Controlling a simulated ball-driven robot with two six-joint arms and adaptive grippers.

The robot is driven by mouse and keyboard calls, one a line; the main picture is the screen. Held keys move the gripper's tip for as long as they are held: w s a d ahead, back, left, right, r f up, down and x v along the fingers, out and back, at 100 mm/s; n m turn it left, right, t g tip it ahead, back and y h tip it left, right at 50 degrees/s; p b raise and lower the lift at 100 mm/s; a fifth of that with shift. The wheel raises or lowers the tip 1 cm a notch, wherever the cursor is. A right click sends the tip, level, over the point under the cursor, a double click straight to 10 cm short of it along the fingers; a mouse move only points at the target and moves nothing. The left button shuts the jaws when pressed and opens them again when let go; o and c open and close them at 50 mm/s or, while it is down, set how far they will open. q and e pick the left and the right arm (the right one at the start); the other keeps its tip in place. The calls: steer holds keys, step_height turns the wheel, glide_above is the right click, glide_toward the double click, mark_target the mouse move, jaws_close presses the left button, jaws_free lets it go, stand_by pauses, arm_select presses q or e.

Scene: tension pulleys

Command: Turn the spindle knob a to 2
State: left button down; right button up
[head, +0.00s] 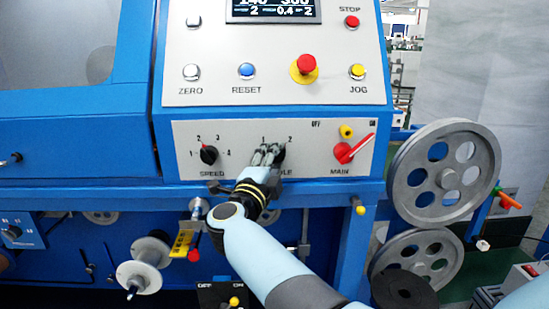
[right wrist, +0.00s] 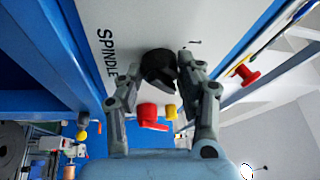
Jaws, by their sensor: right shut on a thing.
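The spindle knob a (head: 280,154) is a black knob on the white panel, under the marks 1 and 2. My right gripper (head: 268,156) reaches it from below and hides part of it and of its label. In the right wrist view the dark knob (right wrist: 158,68) sits between the two fingers of the right gripper (right wrist: 158,74), which is shut on it. The SPINDLE label shows beside it. I cannot tell clearly which mark the knob points to. My left gripper is not in view.
The black speed knob (head: 209,155) is to the left. The red main switch (head: 343,153) and a yellow lamp (head: 346,131) are close on the right. Above are the red emergency button (head: 306,64) and a blue reset button (head: 246,70). A blue rail (head: 330,189) runs below the panel.

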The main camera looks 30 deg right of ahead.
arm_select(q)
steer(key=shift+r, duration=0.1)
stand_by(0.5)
arm_select(e)
steer(key=o, duration=1.1)
steer(key=shift+o, duration=0.2)
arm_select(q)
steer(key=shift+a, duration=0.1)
